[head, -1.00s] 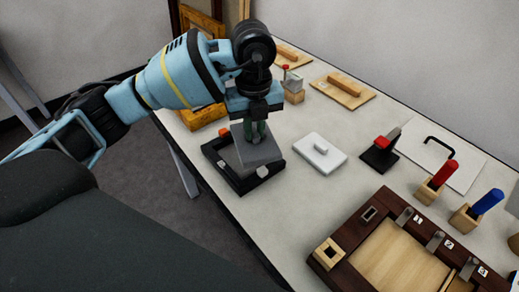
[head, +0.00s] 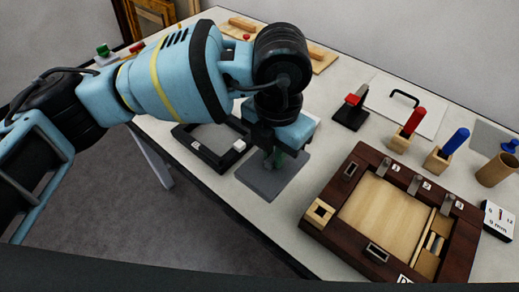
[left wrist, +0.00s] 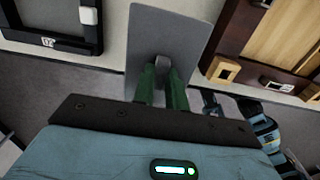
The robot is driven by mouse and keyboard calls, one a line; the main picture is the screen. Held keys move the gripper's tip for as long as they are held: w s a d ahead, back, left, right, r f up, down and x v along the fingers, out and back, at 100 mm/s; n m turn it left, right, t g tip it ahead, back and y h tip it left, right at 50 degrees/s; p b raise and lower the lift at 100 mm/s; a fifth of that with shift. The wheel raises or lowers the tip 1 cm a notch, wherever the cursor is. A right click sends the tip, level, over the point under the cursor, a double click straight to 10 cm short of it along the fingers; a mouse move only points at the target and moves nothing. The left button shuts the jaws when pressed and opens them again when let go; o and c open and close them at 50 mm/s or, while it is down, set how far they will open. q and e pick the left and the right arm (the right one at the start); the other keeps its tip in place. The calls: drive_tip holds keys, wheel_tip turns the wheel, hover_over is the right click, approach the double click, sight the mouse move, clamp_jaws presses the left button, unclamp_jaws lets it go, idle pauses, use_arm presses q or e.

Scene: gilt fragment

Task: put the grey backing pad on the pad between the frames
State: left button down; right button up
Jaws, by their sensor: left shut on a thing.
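My left gripper (head: 274,158) is shut on the knob of the grey backing pad (head: 270,182), a flat grey plate. The plate hangs below the fingers, between the black frame (head: 200,150) and the dark wooden frame (head: 335,188). In the left wrist view the green fingers (left wrist: 163,80) close on the dark knob, with the grey plate (left wrist: 165,30) beyond. I cannot tell whether the plate touches what is below. No separate pad shows under it; the plate and gripper hide that spot. My right gripper is not in view.
The black frame has a white block (head: 239,145) at its corner. A black stand with a red top (head: 352,108), red (head: 414,120) and blue (head: 455,142) handled tools in wooden holders, and a wooden cup (head: 496,170) stand farther right. The table's front edge is close.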

sight(272, 179)
use_arm(q)
drive_tip(key=shift+f, duration=4.6)
drive_tip(key=shift+f, duration=0.2)
drive_tip(key=c, duration=1.4)
unclamp_jaws()
drive_tip(key=shift+c, duration=0.2)
drive_tip(key=shift+r, duration=0.15)
wheel_tip(272, 179, up, 12)
drive_tip(key=shift+r, duration=0.1)
